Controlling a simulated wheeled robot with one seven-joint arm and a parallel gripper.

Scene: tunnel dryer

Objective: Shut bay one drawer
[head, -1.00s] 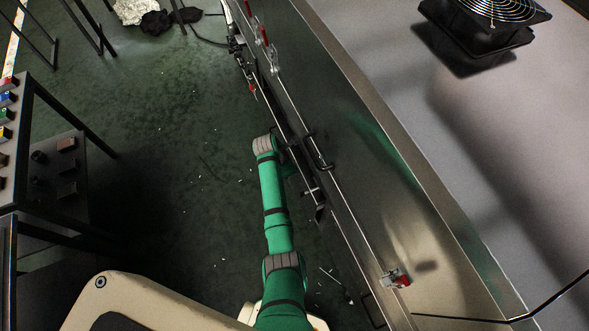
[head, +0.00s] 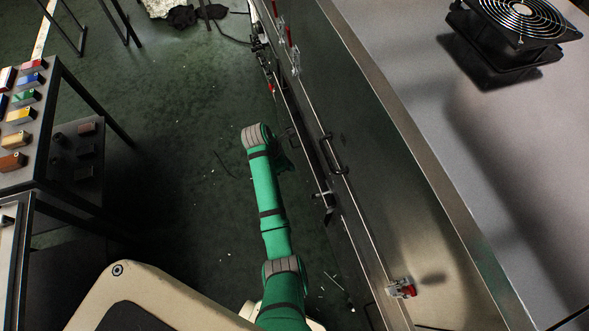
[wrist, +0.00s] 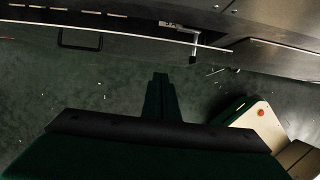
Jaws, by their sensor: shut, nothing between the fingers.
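The tunnel dryer's long metal side (head: 400,190) runs diagonally through the head view. A black handle (head: 333,155) stands on it, right of my arm. In the wrist view, a black loop handle (wrist: 80,46) hangs at the upper left below a bright metal edge (wrist: 130,34). I cannot tell which front is the bay one drawer, or whether it is fully shut. My gripper (wrist: 160,78) is shut and empty, over the green floor and apart from the handle. In the head view it is mostly hidden behind my green arm.
A red-tipped latch (head: 402,288) sits on the near dryer side, and a black fan (head: 500,40) on its top. A bench with coloured blocks (head: 20,115) stands at left. A metal bracket (wrist: 195,46) juts from the dryer.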

